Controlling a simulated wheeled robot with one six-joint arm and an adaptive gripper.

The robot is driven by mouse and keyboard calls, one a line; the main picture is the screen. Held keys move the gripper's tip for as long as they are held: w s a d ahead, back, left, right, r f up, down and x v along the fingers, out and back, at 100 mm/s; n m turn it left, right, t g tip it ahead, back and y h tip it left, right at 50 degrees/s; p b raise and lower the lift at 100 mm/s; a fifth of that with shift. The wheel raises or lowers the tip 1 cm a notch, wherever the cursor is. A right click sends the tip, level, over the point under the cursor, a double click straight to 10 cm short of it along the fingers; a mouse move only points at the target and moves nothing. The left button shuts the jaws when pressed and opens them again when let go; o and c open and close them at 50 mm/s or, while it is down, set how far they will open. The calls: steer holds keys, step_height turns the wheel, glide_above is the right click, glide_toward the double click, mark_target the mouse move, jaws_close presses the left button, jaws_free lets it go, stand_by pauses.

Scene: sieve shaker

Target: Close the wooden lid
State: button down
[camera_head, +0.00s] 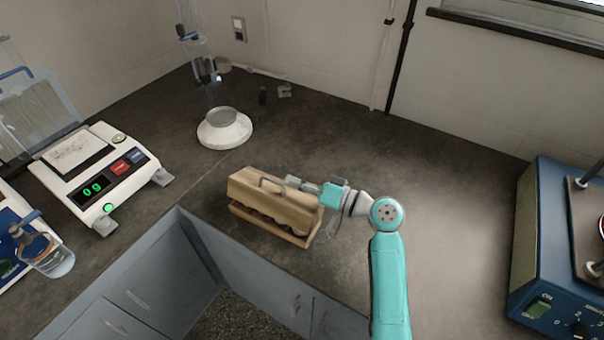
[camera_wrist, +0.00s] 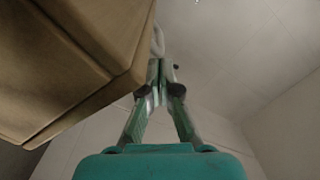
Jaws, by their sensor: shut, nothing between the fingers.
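The wooden lid (camera_head: 278,206) with its metal handle (camera_head: 268,182) belongs to the wooden box (camera_head: 262,232) near the inner corner of the counter. The lid sits tilted above the box, with a dark gap between them along the front where several rounded things show dimly. My gripper (camera_head: 294,182) is shut and empty, at the back right edge of the lid beside the handle. In the wrist view my gripper (camera_wrist: 160,72) has its fingertips together, close to the edge of the wooden lid (camera_wrist: 70,55). I cannot tell whether they touch it.
A balance (camera_head: 95,175) reading 0 g and a glass bottle (camera_head: 50,256) stand at left. A white-based stand (camera_head: 224,130) is behind the box. A blue shaker (camera_head: 550,240) stands at right. The counter (camera_head: 450,200) between box and shaker is clear; its front edge is close to the box.

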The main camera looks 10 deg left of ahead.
mark_target(287, 208)
steer(key=s+n, duration=0.2)
steer(key=s+a+f, duration=0.1)
steer(key=shift+n, duration=0.4)
steer(key=shift+s+a+f, duration=0.15)
steer(key=shift+s+f, duration=0.25)
steer(key=shift+s, duration=0.3)
